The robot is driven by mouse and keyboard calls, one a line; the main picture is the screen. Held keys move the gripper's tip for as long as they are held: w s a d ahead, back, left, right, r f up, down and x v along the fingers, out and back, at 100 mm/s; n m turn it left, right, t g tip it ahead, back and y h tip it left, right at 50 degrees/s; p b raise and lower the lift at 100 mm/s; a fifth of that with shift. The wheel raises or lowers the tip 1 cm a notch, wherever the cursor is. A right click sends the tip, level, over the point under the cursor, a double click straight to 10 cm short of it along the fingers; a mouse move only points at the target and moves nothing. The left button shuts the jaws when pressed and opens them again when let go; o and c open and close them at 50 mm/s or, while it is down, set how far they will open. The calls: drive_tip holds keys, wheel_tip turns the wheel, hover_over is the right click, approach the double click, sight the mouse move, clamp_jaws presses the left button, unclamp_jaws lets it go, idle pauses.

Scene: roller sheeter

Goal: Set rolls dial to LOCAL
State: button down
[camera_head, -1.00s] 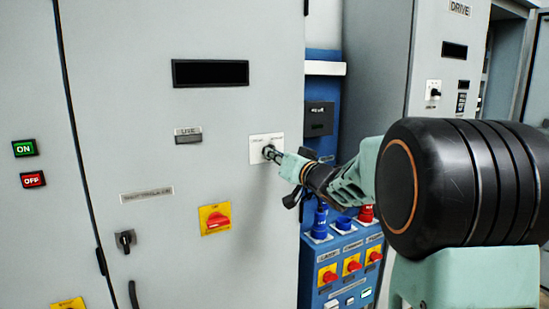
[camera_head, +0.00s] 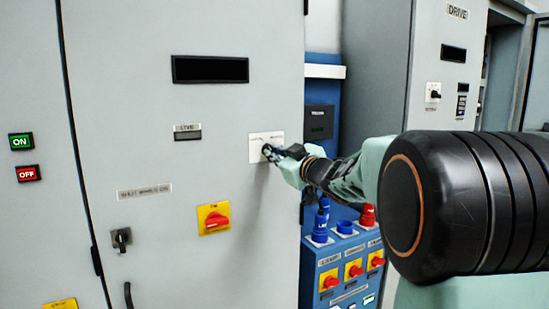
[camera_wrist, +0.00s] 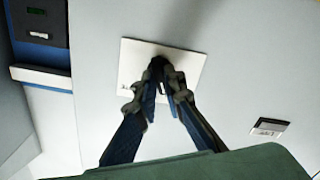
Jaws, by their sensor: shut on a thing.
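The rolls dial is a small dark knob on a white square plate (camera_head: 265,140) on the grey cabinet door, right of centre; the plate also shows in the wrist view (camera_wrist: 132,62). My gripper (camera_head: 270,152) reaches it from the right. In the wrist view my gripper (camera_wrist: 160,78) has its two fingertips closed together over the dark knob at the plate's middle. The fingers hide most of the knob, so its pointing direction cannot be told. The plate's lettering is too small to read.
A dark display (camera_head: 210,70), a LIVE label (camera_head: 187,132), a red-on-yellow switch (camera_head: 214,218) and a black handle (camera_head: 121,240) sit on the same door. A blue panel (camera_head: 309,270) with plugs and red switches stands right of the door, below my arm.

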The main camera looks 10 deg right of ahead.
drive_tip(key=shift+n, duration=0.4)
drive_tip(key=c, duration=2)
unclamp_jaws()
drive_tip(key=v, duration=1.2)
drive_tip(key=shift+r, duration=0.1)
